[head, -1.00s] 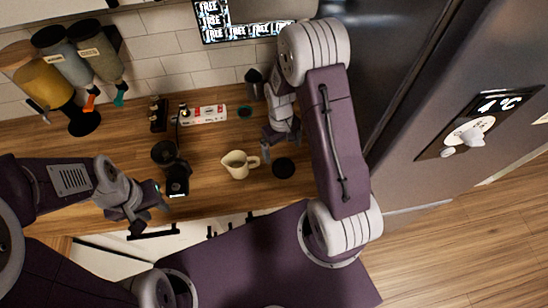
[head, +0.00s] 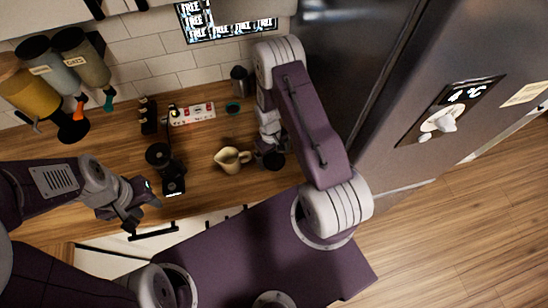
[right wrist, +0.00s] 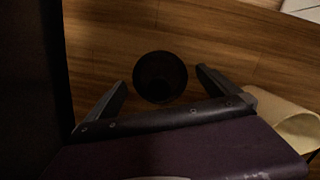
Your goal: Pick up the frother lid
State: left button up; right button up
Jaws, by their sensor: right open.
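A round black piece that looks like the frother lid (head: 275,163) lies on the wooden counter, partly hidden by my right gripper in the head view. In the right wrist view the dark round piece (right wrist: 160,77) lies between the two spread fingertips. My right gripper (right wrist: 162,82) is open and empty above it, and I cannot tell whether it touches. In the head view my right gripper (head: 269,152) is just right of the cream pitcher (head: 231,160). My left gripper (head: 143,211) is open and empty near the counter's front edge.
The pitcher also shows at the right edge of the right wrist view (right wrist: 285,122). A black device (head: 168,168) stands on the counter left of the pitcher. A power strip (head: 192,114), a teal-topped item (head: 232,107) and a dark canister (head: 240,80) stand behind. The fridge (head: 400,80) is at the right.

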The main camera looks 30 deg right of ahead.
jog(key=shift+d+f, duration=0.1)
jog(key=shift+f, duration=0.2)
jog(key=c, duration=1.3)
jog(key=shift+r, duration=0.1)
jog(key=shift+c, duration=0.2)
